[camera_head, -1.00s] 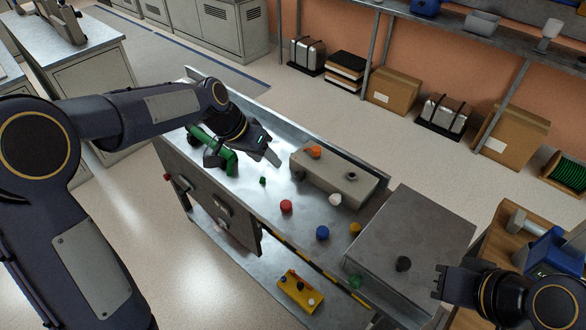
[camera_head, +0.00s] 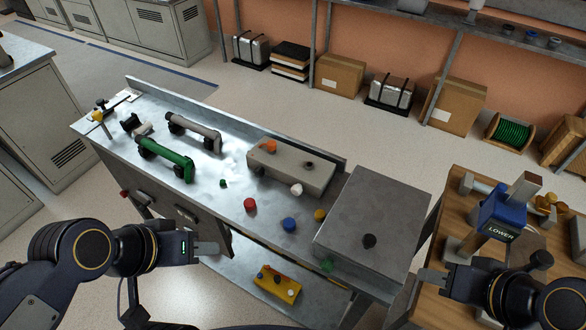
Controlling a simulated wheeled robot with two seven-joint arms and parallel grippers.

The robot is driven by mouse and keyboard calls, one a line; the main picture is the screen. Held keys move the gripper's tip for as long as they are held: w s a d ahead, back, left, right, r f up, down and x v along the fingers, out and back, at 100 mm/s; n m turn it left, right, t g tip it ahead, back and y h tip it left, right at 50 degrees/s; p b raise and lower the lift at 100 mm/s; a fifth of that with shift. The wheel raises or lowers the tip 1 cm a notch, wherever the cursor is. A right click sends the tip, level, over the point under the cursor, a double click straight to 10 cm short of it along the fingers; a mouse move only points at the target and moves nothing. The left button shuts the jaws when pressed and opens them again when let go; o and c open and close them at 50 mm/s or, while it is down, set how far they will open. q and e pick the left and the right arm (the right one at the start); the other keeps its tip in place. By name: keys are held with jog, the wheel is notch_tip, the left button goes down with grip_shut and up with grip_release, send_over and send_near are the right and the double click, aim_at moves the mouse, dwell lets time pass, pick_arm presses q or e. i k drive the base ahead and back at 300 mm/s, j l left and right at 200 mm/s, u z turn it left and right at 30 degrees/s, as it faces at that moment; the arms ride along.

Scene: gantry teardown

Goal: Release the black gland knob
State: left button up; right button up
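Another dark knob (camera_head: 308,166) sits on the smaller beige box (camera_head: 290,178). I cannot tell for certain which is the gland knob. My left gripper (camera_head: 208,248) is at the lower left, in front of the bench, away from both knobs. My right gripper (camera_head: 430,277) is right of the grey box, beside the wooden table, not touching the black knob. The finger gaps of both grippers do not show clearly.
Green (camera_head: 166,160) and grey (camera_head: 193,131) handles lie on the metal bench's left. Red (camera_head: 250,205), blue (camera_head: 289,224) and yellow (camera_head: 320,215) caps stand along its front. A yellow box (camera_head: 278,284) sits below. A blue block marked LOWER (camera_head: 497,215) stands on the wooden table.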

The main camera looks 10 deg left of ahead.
aim_at(259, 172)
jog(key=j+z, duration=0.2)
jog(key=z, duration=0.25)
jog(key=j+z, duration=0.2)
jog(key=z, duration=0.25)
jog(key=j+z, duration=0.2)
jog(key=z, duration=0.3)
jog(key=k+j+z, duration=0.15)
jog(key=z, duration=0.3)
jog(key=k+j+z, duration=0.2)
jog(key=j, duration=0.3)
jog(key=k+j+z, duration=0.2)
jog(key=k+j, duration=0.15)
jog(key=j, duration=0.15)
jog(key=k+j+z, duration=0.2)
jog(key=k+j, duration=0.15)
jog(key=j, duration=0.15)
jog(key=k+j, duration=0.2)
jog(key=j, duration=0.15)
